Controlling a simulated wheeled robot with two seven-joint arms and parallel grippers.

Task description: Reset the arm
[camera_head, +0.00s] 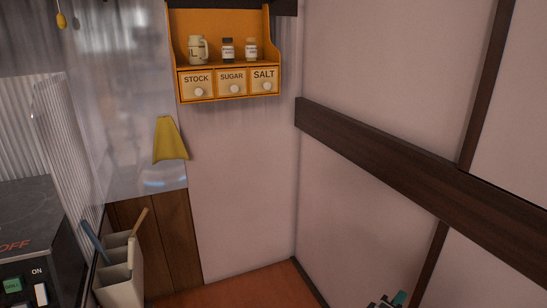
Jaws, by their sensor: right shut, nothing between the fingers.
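A small part of my right gripper (387,300) shows at the bottom edge, right of the middle, in front of the pale wall. It is shut with nothing held. Most of it and the rest of the right arm are cut off by the frame. My left gripper is not in view.
A black machine (30,250) with OFF and ON markings stands at the lower left. Beside it is a cream utensil holder (122,285). An orange shelf (228,88) with jars and labelled drawers hangs above. A yellow cloth (170,140) hangs below it. The orange-brown surface (250,290) is bare.

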